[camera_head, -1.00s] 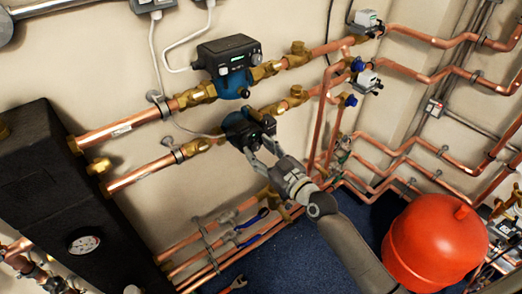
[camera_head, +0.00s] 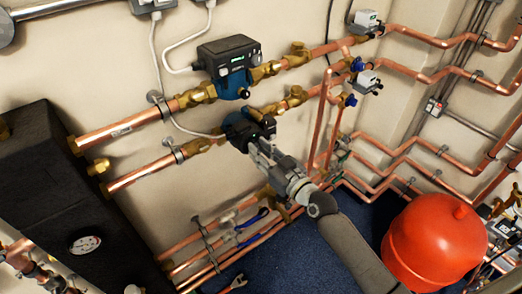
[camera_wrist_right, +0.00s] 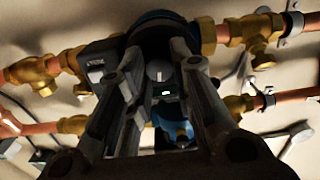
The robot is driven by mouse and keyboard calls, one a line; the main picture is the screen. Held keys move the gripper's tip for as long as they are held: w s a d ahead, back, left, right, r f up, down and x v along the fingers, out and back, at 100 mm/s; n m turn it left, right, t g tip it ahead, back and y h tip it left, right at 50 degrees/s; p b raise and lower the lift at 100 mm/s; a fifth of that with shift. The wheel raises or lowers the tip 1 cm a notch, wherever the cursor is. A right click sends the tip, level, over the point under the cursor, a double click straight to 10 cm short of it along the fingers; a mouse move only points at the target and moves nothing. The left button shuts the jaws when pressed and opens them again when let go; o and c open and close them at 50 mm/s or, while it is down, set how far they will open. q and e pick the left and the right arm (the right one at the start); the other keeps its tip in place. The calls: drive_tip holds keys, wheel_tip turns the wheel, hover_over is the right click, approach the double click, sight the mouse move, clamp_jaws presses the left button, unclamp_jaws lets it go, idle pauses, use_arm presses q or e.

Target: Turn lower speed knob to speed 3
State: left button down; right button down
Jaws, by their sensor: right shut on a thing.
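The lower pump (camera_head: 238,127) is a blue and black unit on the lower horizontal copper pipe. Its front is partly hidden by my right gripper (camera_head: 264,146). In the right wrist view the lower speed knob (camera_wrist_right: 159,71) is a grey round dial with a pale line mark, and a small green light shows beside it. My right gripper (camera_wrist_right: 158,75) has one finger on each side of the knob and is shut on it. The speed numbers are not readable. My left gripper is not in view.
The upper pump (camera_head: 228,62) sits just above on a parallel pipe. Brass valves flank both pumps. A black box with a gauge (camera_head: 85,244) stands at left, a red tank (camera_head: 432,240) at lower right. Pipes with blue-handled valves run low on the wall.

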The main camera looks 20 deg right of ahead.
drive_tip(key=m+p, duration=0.1)
drive_tip(key=m, duration=0.5)
drive_tip(key=shift+m, duration=0.4)
drive_tip(key=shift+d, duration=0.1)
idle(0.3)
drive_tip(key=c, duration=1.3)
unclamp_jaws()
drive_tip(key=shift+o, duration=0.2)
drive_tip(key=v, duration=1.2)
